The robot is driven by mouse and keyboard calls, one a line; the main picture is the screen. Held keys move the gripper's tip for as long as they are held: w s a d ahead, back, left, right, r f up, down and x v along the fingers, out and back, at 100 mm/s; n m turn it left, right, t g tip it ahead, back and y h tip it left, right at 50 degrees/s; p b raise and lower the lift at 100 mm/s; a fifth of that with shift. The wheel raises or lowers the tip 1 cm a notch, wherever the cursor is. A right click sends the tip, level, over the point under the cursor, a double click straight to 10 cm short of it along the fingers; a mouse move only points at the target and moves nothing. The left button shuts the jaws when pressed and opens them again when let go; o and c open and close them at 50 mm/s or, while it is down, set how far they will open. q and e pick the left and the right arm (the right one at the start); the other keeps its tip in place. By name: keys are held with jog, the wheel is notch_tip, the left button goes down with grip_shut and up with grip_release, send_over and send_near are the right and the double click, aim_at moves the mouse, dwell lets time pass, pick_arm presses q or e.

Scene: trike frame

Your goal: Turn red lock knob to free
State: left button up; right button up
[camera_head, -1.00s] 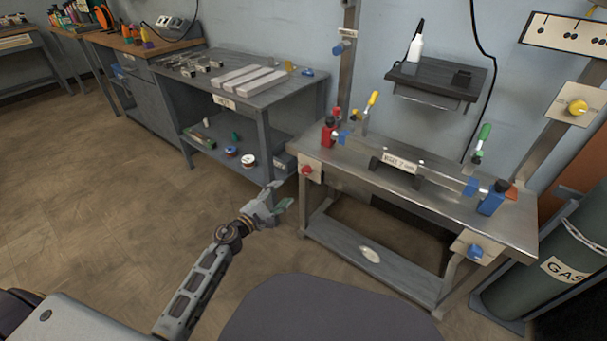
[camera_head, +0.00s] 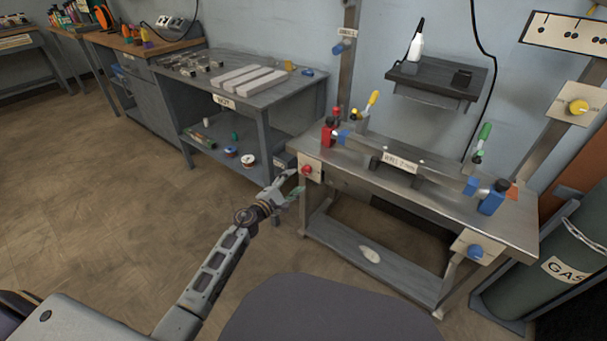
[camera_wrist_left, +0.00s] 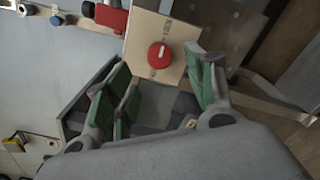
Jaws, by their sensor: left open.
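The red lock knob (camera_head: 306,170) is a small round knob on a pale square plate (camera_head: 314,163) at the left front corner of the steel bench. In the left wrist view the knob (camera_wrist_left: 159,55) has a light line across its face, and its plate (camera_wrist_left: 150,78) carries small markings I cannot read. My left gripper (camera_head: 288,187) is open and empty, just left of and below the knob. In the left wrist view its green-padded fingers (camera_wrist_left: 165,95) stand apart, with the knob beyond them, untouched. My right gripper is not in view.
The steel bench (camera_head: 350,178) carries a red block (camera_head: 327,136), a blue block (camera_head: 491,200) and a bar fixture between them. A blue knob (camera_head: 475,251) sits on the right front plate. A grey table (camera_head: 265,97) stands behind left. Open floor lies at left.

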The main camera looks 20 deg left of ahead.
aim_at(304, 172)
pick_arm(q)
jog(key=shift+b+x, duration=0.35)
jog(key=shift+x, duration=3)
jog(key=shift+c, duration=0.3)
jog(key=c, duration=1)
